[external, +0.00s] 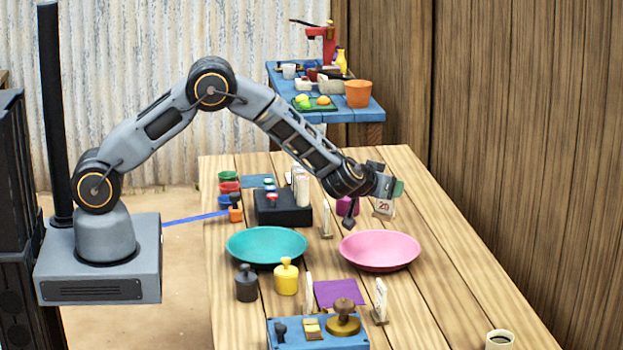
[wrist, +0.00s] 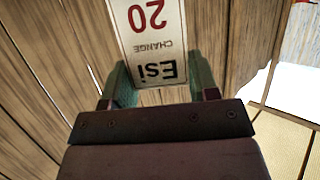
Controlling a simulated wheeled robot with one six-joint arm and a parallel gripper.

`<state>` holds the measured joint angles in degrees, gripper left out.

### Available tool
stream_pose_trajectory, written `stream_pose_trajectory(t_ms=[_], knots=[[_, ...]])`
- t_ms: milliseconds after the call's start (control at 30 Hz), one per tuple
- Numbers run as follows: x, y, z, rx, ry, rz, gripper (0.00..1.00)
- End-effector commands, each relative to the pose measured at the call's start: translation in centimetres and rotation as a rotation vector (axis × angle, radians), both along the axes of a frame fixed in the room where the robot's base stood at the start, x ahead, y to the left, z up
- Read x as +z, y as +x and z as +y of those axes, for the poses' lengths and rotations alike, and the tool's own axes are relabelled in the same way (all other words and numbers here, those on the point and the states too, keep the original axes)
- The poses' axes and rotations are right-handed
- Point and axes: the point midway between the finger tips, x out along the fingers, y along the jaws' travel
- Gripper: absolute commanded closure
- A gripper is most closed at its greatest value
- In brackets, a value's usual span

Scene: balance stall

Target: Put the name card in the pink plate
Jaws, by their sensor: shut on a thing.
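In the external view the card (external: 384,207) hangs below my gripper (external: 390,193), above the table and behind the pink plate. The pink plate (external: 380,262) is shallow, round and empty, on the right half of the table. It is not seen in the wrist view.
A teal plate (external: 267,258) stands left of the pink one. Small white cards (external: 327,222) stand around. A black weight (external: 246,284), a yellow weight (external: 286,278), a purple cloth (external: 338,294) and a blue tray (external: 290,340) lie in front. A cup (external: 499,340) is front right.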

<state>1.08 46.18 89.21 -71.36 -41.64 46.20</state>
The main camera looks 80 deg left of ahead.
Motion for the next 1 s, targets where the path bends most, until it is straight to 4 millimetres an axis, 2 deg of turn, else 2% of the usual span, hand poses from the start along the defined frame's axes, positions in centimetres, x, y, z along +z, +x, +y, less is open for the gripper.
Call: stream_pose_trajectory(t_ms=[200, 467, 1000], knots=[[0.7, -0.4, 1.1, 0.063, -0.001, -0.001, 0.81], [-0.6, -0.5, 1.1, 0.056, -0.001, -0.001, 0.81], [-6.7, -0.5, 1.1, 0.055, -0.001, -0.001, 0.81]])
